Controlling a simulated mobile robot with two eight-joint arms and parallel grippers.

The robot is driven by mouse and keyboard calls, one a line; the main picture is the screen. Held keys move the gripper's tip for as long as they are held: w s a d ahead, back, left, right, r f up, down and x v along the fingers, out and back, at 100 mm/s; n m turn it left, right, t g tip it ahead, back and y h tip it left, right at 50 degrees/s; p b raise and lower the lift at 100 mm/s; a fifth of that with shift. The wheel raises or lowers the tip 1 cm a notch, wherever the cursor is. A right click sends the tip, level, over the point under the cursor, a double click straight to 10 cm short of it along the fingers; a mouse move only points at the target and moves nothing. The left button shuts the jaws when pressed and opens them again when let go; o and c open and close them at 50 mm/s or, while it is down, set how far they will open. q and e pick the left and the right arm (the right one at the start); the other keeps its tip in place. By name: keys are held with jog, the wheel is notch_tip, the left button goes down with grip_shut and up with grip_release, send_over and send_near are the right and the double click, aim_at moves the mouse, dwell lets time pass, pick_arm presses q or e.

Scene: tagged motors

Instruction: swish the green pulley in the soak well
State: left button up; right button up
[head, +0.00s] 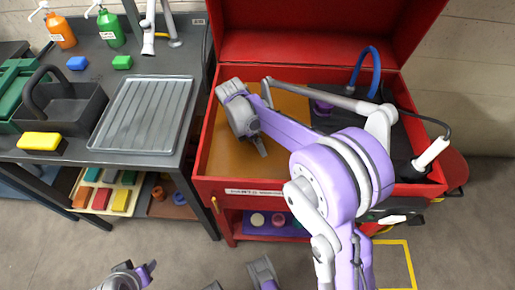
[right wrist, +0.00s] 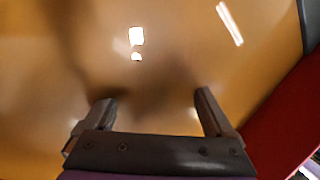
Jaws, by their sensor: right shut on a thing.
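The soak well is the wide pool of glossy amber liquid (head: 221,158) in the left part of the red cabinet's top. My right gripper (head: 262,148) reaches down into it. In the right wrist view its fingers (right wrist: 155,108) stand apart, their tips blurring into the amber surface (right wrist: 240,75). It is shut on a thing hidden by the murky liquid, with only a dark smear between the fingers. No green pulley shows in either view; I take the held thing to be it. Parts of my left arm (head: 125,278) show at the bottom edge; its jaw state is unclear.
The red cabinet's rim (head: 203,150) surrounds the well. A dark section with a blue hose (head: 375,70) lies to its right. Shelves below hold coloured parts.

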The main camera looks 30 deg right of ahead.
jog(key=shift+f, duration=0.6)
jog(key=shift+r+p, duration=0.9)
jog(key=shift+r, duration=0.9)
jog(key=shift+f+b, duration=1.2)
jog(key=shift+f, duration=0.6)
pick_arm(q)
jog(key=shift+f, duration=0.45)
notch_tip(320, 180, up, 16)
jog(key=w+p, duration=0.2)
jog(key=p, duration=1.2)
jog(key=shift+f+t, duration=0.2)
jog(key=shift+t, duration=0.1)
pick_arm(e)
notch_tip(320, 180, up, 23)
jog(key=shift+f, duration=0.15)
